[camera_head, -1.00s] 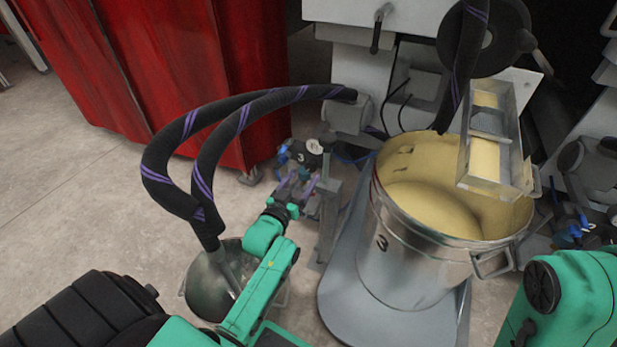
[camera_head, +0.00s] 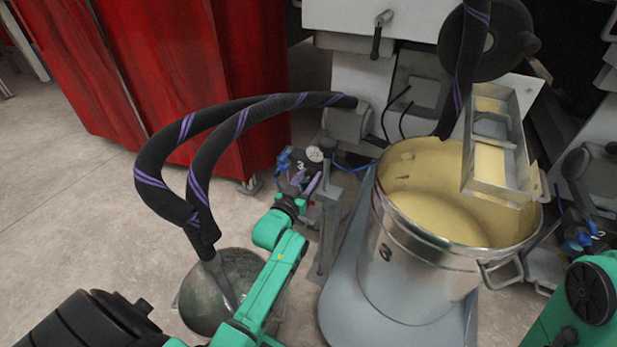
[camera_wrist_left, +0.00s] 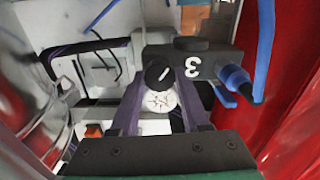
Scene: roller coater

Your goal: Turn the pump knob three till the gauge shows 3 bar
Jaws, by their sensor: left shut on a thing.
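The black pump knob (camera_wrist_left: 158,73) with a white line shows just above the gauge there. My left gripper (camera_head: 306,180) is at the pump, its purple fingers (camera_wrist_left: 158,90) on either side of the knob and shut on it. The fingers partly hide the pump in the head view. My right gripper is not in view.
A steel drum marked 3 (camera_head: 410,290) stands right of the pump on a grey base plate (camera_head: 345,310). Thick black hoses (camera_head: 200,180) arch on the left into a metal bucket (camera_head: 195,300). Red curtains (camera_head: 150,80) hang behind; the floor at left is free.

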